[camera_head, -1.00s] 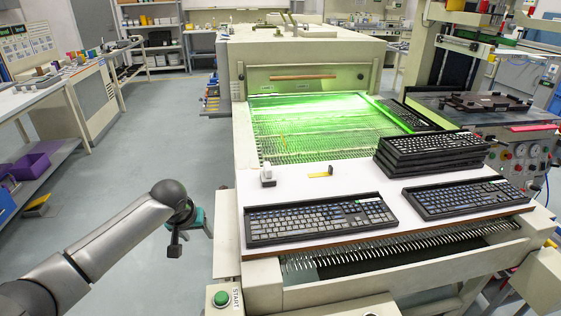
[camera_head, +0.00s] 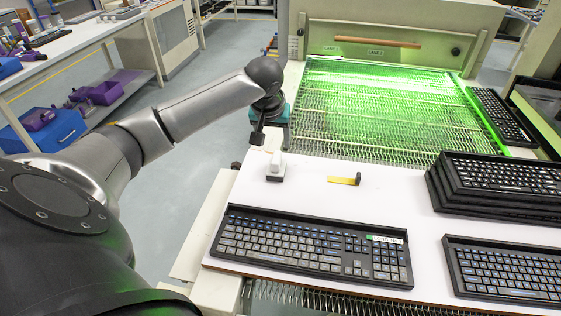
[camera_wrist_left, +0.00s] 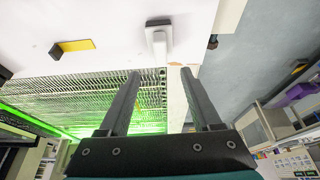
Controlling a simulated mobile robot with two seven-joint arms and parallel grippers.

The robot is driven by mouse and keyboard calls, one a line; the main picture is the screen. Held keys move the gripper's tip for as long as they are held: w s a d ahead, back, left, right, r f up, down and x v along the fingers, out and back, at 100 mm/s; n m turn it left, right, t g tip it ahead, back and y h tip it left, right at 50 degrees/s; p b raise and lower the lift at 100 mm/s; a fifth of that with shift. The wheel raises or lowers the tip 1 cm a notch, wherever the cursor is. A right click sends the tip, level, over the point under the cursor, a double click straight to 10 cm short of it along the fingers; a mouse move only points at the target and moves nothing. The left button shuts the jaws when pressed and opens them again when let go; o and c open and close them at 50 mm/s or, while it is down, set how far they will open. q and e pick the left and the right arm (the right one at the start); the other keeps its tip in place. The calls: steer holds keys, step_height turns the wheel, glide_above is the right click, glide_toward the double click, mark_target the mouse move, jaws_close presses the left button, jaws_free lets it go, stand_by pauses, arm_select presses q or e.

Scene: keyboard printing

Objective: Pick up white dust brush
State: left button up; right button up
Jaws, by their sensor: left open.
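The white dust brush (camera_head: 275,165) has a white body and a dark base. It rests on the white board near the board's left side. In the left wrist view the brush (camera_wrist_left: 158,38) shows beyond the fingertips, its handle pointing towards the space between them. My left gripper (camera_head: 259,136) is just behind and above the brush in the head view. In the left wrist view my left gripper (camera_wrist_left: 160,73) is open, with nothing between its fingers. My right gripper is not in view.
A yellow tool with a dark end (camera_head: 343,181) lies right of the brush. A keyboard (camera_head: 310,247) lies in front, another keyboard (camera_head: 505,272) to its right, and stacked keyboards (camera_head: 495,190) behind that. A green-lit mesh conveyor (camera_head: 385,110) lies behind the board.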

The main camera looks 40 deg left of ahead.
arm_select(q)
steer(key=b, duration=0.1)
glide_above(276, 157)
steer(key=s+d, duration=0.1)
steer(key=f, duration=0.4)
steer(key=shift+s+d+f, duration=0.1)
steer(key=shift+s+f, duration=0.1)
steer(key=shift+f, duration=0.05)
steer(key=shift+w+f, duration=0.15)
steer(key=shift+f, duration=0.25)
steer(key=b+x, duration=0.2)
steer(key=x, duration=0.3)
jaws_close()
